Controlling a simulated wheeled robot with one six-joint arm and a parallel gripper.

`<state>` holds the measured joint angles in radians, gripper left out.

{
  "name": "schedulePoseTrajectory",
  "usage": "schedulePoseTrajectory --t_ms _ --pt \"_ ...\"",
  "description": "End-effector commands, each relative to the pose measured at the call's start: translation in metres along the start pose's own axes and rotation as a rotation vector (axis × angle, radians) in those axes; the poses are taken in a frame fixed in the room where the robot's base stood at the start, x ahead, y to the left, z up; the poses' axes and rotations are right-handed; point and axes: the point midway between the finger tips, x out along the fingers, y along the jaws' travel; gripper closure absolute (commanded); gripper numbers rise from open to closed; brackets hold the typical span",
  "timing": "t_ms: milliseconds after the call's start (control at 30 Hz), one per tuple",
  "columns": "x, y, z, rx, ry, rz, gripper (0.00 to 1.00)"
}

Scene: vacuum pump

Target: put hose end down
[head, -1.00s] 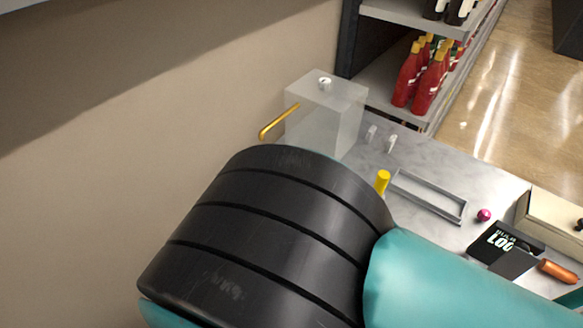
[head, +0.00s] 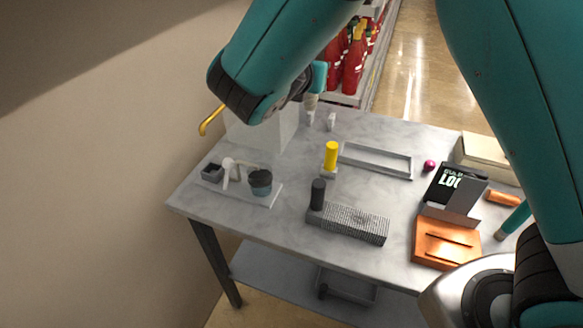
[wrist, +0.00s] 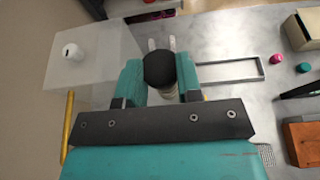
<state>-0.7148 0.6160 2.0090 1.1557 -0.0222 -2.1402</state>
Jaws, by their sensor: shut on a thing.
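My gripper (wrist: 162,85) is shut on a piece with a black rounded top, which I take for the hose end (wrist: 159,68). Its paler lower part shows between the teal fingers in the wrist view. The held piece is mostly hidden there by the arm and a finger. Two small white upright holders (head: 331,121) stand just beyond and below the gripper; they also show in the wrist view (wrist: 172,42).
The translucent box (wrist: 100,60) has a yellow bent pipe (head: 208,121) on its left. A grey tray (head: 375,160), a yellow cylinder (head: 331,156), a ribbed grey block (head: 350,222) and an orange block (head: 445,243) stand on the marble table (head: 265,222). A small tray (head: 238,193) holds cups.

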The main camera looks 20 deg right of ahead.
Motion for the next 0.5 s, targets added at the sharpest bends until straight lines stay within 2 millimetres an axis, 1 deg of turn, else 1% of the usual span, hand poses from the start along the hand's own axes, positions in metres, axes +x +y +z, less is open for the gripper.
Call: schedulePoseTrajectory --t_ms 67,167,300,500 --pt "0.006 -0.005 -0.008 0.0 0.003 -0.015 0.91" --pt "0.013 -0.004 -0.03 -0.005 0.004 -0.015 0.91" --pt "0.026 -0.002 -0.068 -0.007 0.004 -0.013 0.91" --pt "0.044 -0.002 -0.118 -0.004 0.002 -0.01 0.91"
